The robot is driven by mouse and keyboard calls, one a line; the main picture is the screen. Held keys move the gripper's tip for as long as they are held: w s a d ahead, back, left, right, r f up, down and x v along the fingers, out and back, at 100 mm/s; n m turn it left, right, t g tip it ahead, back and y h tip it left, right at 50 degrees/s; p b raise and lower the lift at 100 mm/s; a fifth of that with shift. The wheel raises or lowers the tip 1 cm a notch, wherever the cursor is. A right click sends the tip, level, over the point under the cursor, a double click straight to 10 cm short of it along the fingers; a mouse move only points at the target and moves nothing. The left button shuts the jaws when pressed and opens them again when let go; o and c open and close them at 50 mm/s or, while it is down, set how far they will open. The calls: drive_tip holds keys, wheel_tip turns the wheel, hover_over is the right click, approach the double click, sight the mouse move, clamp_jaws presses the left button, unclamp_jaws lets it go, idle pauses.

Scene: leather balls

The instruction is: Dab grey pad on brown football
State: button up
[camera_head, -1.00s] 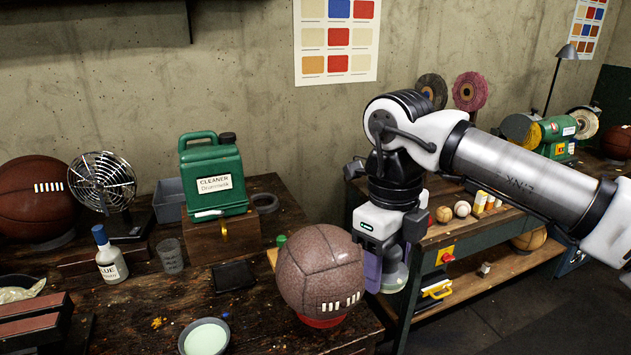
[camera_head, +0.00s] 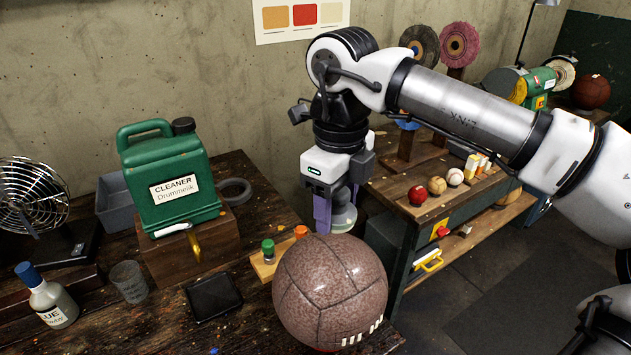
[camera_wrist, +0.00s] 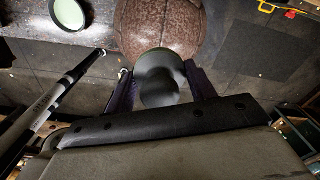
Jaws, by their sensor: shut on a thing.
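The brown football (camera_head: 330,292), mottled leather with white laces low on its right, sits on a red ring stand at the workbench's front right. It also shows at the top of the wrist view (camera_wrist: 160,28). My gripper (camera_head: 333,212) is just behind the ball, pointing down, with its purple fingers shut on the grey pad. The round grey pad (camera_wrist: 160,78) sits between the fingers in the wrist view and overlaps the ball's near edge there. Its lower part shows behind the ball in the head view (camera_head: 344,220). I cannot tell whether pad and ball touch.
A green cleaner can (camera_head: 168,185) stands on a wooden box left of the ball. A glue bottle (camera_head: 48,300) and fan (camera_head: 32,195) are further left. A bowl of pale green stuff (camera_wrist: 70,13) shows in the wrist view. A second bench holds small balls (camera_head: 437,185).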

sight(332, 249)
drive_tip(key=shift+w+a, duration=0.25)
drive_tip(key=shift+w, duration=0.1)
drive_tip(key=shift+s+d+f+b, duration=0.1)
drive_tip(key=shift+f+b, duration=0.35)
drive_tip(key=shift+f, duration=0.15)
drive_tip(key=shift+f+b, duration=1.45)
drive_tip(key=shift+f, duration=1.05)
drive_tip(key=shift+f+b, duration=0.45)
drive_tip(key=shift+b, duration=0.15)
drive_tip(key=shift+r+b, duration=0.15)
drive_tip(key=shift+b, duration=0.3)
idle(1.6)
drive_tip(key=shift+r, duration=0.1)
drive_tip(key=shift+r+p, duration=2.35)
drive_tip(key=shift+r, duration=1.1)
drive_tip(key=shift+f, duration=0.1)
